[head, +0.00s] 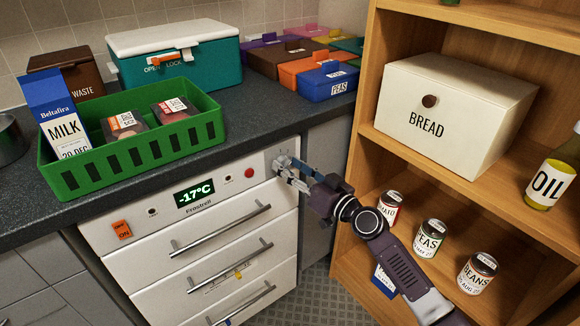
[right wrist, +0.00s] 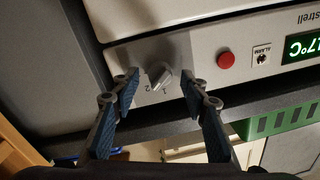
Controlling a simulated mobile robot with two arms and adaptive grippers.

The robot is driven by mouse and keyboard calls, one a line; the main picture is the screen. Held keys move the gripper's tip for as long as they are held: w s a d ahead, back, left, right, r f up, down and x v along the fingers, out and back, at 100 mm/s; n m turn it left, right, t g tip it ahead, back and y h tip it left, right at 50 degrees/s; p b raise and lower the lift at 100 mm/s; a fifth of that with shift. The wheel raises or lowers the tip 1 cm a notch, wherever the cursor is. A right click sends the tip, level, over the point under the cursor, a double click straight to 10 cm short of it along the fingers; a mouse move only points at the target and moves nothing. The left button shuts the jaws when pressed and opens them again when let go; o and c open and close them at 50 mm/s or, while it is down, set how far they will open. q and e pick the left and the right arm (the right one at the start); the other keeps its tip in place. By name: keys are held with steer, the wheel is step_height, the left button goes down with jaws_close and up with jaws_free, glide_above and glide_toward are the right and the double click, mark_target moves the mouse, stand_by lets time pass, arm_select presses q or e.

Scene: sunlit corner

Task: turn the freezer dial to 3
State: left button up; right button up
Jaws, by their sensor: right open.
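The freezer (head: 150,230) is a white drawer unit under the dark counter, with a lit display (head: 194,193) reading -17°C. Its grey dial (right wrist: 161,75) shows in the right wrist view on the front panel, with the marks 1 and 2 beside it. Which mark it points to I cannot tell for sure. My right gripper (right wrist: 159,84) is open, one blue-padded finger on each side of the dial, with gaps between. In the head view my right gripper (head: 287,166) is at the panel's right end and largely covers the dial. My left gripper is not in view.
A green crate (head: 150,150) with milk stands on the counter above. A wooden shelf (head: 352,200) with jars stands close to the right of my arm.

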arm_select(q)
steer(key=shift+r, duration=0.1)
arm_select(e)
steer(key=shift+w+a, duration=0.1)
steer(key=shift+w, duration=0.05)
steer(key=shift+c, duration=0.2)
jaws_close()
steer(key=shift+m, duration=0.3)
steer(key=m+b, duration=0.2)
steer(key=m, duration=0.2)
steer(key=shift+f, duration=0.15)
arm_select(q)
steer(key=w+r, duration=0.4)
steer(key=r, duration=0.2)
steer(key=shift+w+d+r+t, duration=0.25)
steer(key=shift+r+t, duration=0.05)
arm_select(e)
steer(key=shift+m+t, duration=0.4)
steer(key=shift+m, duration=2.4)
